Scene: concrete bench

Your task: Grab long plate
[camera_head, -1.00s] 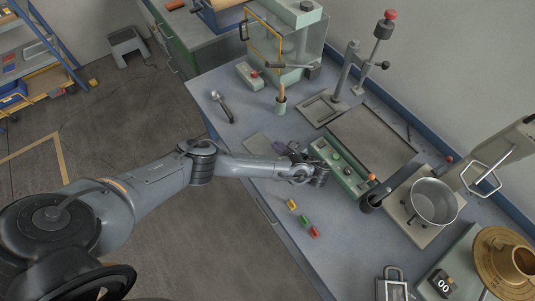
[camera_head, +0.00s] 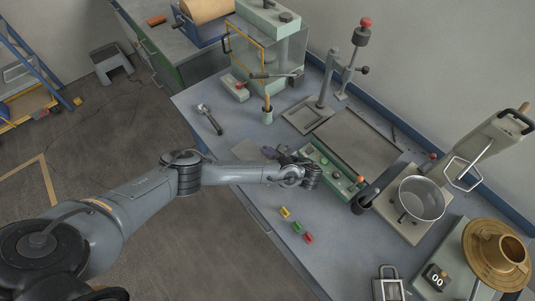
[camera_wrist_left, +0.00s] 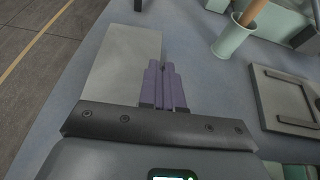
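A flat grey rectangular plate (camera_head: 246,150) lies on the bench near its left edge, by my left gripper. It is the only thing I see that fits the long plate. In the left wrist view the plate (camera_wrist_left: 118,62) lies flat beyond the gripper body, which hides its near end. My left gripper (camera_head: 272,152) points at the plate from the right. Its purple fingers (camera_wrist_left: 163,82) look closed together, with nothing visible between them, and overlap the plate's right edge in that view. Whether they touch it I cannot tell. My right gripper is not in view.
A green control box (camera_head: 330,170) stands right behind my left wrist. Yellow (camera_head: 285,212), green (camera_head: 297,227) and red (camera_head: 308,238) blocks lie in front of it. Bench around the plate is mostly clear.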

